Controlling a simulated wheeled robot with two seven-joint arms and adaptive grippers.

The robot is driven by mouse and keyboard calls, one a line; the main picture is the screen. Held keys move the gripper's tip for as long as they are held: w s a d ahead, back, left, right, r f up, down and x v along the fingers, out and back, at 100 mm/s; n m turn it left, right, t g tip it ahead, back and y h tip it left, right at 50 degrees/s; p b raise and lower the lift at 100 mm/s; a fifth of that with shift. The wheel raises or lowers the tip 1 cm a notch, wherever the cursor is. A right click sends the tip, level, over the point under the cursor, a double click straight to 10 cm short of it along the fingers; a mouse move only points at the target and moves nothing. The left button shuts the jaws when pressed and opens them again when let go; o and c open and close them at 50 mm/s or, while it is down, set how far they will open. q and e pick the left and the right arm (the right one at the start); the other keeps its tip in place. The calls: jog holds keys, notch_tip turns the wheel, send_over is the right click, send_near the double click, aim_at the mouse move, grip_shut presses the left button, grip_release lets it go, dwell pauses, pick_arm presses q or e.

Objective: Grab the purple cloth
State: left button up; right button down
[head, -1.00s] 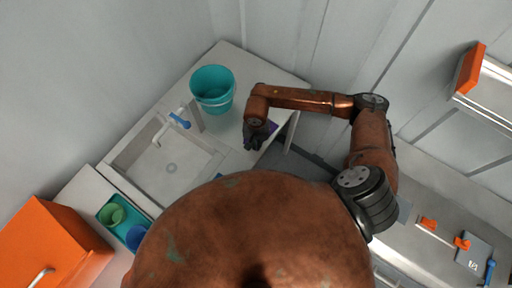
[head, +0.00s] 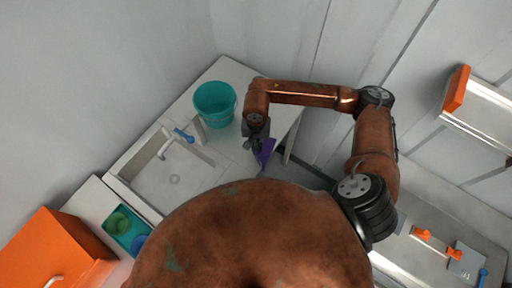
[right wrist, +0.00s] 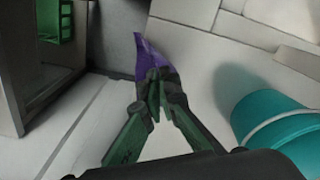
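The purple cloth (head: 265,153) shows as a pointed piece at the fingers of my right gripper (head: 256,143), by the right end of the sink counter. In the right wrist view the right gripper (right wrist: 157,84) has its fingertips brought together on the cloth (right wrist: 150,57). The cloth sticks out past the tips, and the fingers hide part of it. I cannot tell whether the cloth still touches the counter. My left gripper is not in view.
A teal bucket (head: 214,105) stands on the counter (head: 226,72) near the gripper and also shows in the right wrist view (right wrist: 275,118). The sink (head: 172,178) with a blue-handled tap lies to the left. A teal tray (head: 123,224) with cups and an orange box (head: 50,250) are farther left.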

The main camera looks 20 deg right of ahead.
notch_tip(320, 180, up, 18)
jog(key=p, duration=0.4)
